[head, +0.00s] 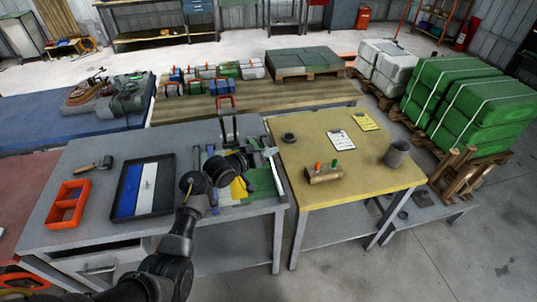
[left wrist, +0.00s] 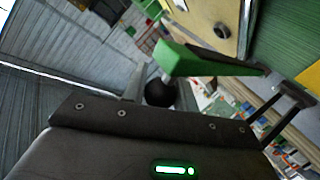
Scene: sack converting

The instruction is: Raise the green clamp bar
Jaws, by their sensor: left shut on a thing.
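The green clamp bar (left wrist: 185,60) shows in the left wrist view as a green block with a dark underside, just past the body of my gripper. A black ball-shaped knob (left wrist: 158,92) sits beside it. My left gripper (head: 250,162) is over the right part of the grey bench in the head view, shut at the bar's handle end. The gripper's dark body hides the fingers and the exact contact. Green sheets (head: 264,186) and a yellow piece (head: 239,189) lie below and beside it. My right gripper is in neither view.
A yellow table (head: 345,185) adjoins on the right.

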